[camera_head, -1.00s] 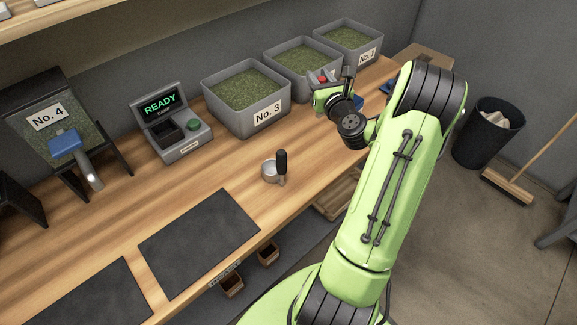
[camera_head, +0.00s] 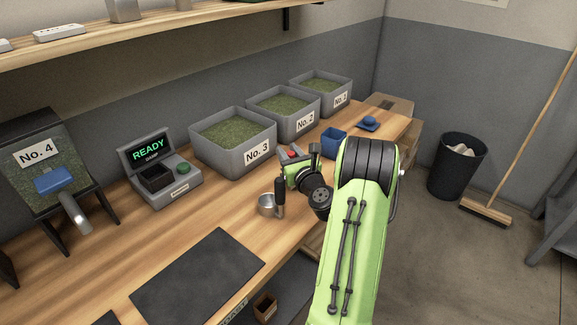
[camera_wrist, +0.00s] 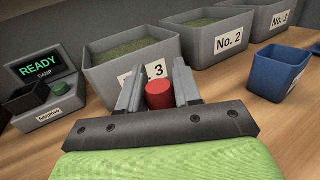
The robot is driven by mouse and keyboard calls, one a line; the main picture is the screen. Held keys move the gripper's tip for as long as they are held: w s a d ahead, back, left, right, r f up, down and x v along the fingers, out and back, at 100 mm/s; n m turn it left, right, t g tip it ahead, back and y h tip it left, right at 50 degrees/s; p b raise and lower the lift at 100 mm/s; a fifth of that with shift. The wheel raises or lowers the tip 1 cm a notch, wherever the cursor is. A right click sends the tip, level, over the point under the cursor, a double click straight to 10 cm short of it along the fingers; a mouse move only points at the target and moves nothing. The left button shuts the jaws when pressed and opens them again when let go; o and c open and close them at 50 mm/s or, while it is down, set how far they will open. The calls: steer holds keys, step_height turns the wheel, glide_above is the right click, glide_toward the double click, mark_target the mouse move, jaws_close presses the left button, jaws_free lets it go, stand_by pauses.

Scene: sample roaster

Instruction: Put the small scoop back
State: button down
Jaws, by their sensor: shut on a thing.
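My gripper (camera_head: 291,158) is shut on a red cylinder, which shows in the wrist view (camera_wrist: 159,95) between the two grey fingers. It looks like a handle end; whatever is below it is hidden, so I cannot tell whether it is the small scoop. The gripper is above the counter in front of the No. 3 bin (camera_head: 232,157). A metal cup with an upright black handle (camera_head: 267,205) stands on the counter, just left of and below my gripper in the head view.
The No. 2 bin (camera_head: 285,114) and No. 1 bin (camera_head: 341,99) stand behind, with a small blue box (camera_head: 333,142) and a blue round object (camera_head: 368,124) to the right. A READY device (camera_head: 160,172) is at left. A dark mat (camera_head: 198,280) lies clear in front.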

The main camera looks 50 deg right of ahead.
steer(key=shift+f, duration=0.7)
steer(key=c, duration=0.8)
jaws_free()
steer(key=shift+r, duration=0.1)
steer(key=shift+s, duration=0.25)
steer(key=b+v, duration=0.5)
steer(key=v, duration=0.6)
steer(key=shift+s+a, duration=0.15)
steer(key=shift+s, duration=0.1)
